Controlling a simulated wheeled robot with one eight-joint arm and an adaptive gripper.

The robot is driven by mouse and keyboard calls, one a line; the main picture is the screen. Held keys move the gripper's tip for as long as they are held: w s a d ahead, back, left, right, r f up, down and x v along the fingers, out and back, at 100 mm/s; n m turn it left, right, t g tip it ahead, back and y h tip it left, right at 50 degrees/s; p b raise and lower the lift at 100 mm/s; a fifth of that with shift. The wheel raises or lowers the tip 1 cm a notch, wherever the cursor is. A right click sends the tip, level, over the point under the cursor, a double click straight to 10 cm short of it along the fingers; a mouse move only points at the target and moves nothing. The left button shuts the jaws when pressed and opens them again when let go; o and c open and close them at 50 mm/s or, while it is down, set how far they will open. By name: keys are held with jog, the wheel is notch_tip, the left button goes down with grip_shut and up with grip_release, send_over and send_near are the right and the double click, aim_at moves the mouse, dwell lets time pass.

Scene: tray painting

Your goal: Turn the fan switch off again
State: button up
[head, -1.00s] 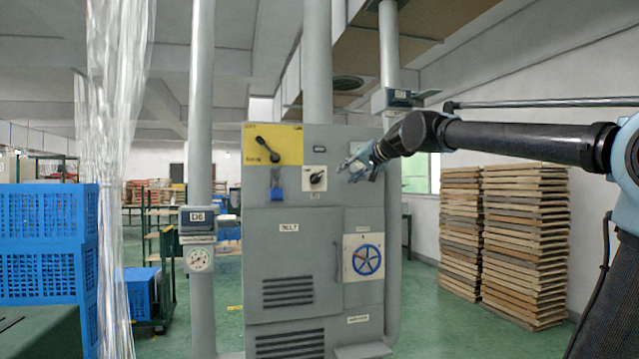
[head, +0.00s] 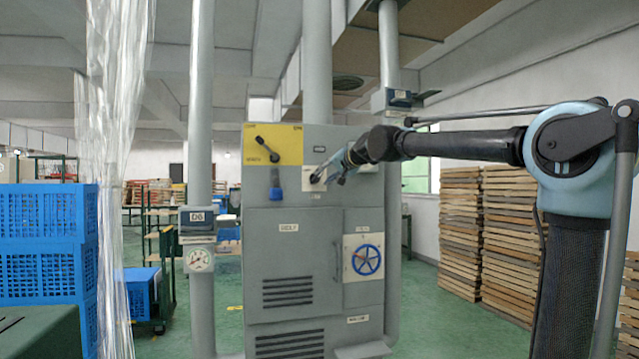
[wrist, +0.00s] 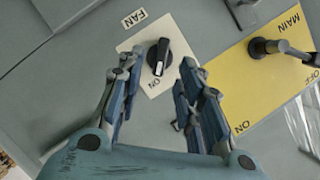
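The fan switch (wrist: 158,57) is a black rotary knob with a white pointer mark on a pale plate labelled FAN and ON. In the wrist view it sits just beyond and between my open fingertips, and the fingers do not appear to touch it. My gripper (wrist: 155,75) is open and empty, with one finger on each side of the knob's line. In the head view my gripper (head: 327,173) is in front of the fan plate (head: 306,187) on the grey cabinet (head: 290,255) and partly hides the knob.
Left of the fan plate is a yellow MAIN panel (head: 287,133) with a black lever (head: 266,148). A blue padlock (head: 276,185) hangs below it. A blue handwheel (head: 367,260) is lower right. Blue crates (head: 45,260) and wooden stacks (head: 465,225) stand apart.

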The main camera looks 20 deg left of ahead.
aim_at(317, 179)
jog(key=shift+x, duration=3.2)
grip_shut()
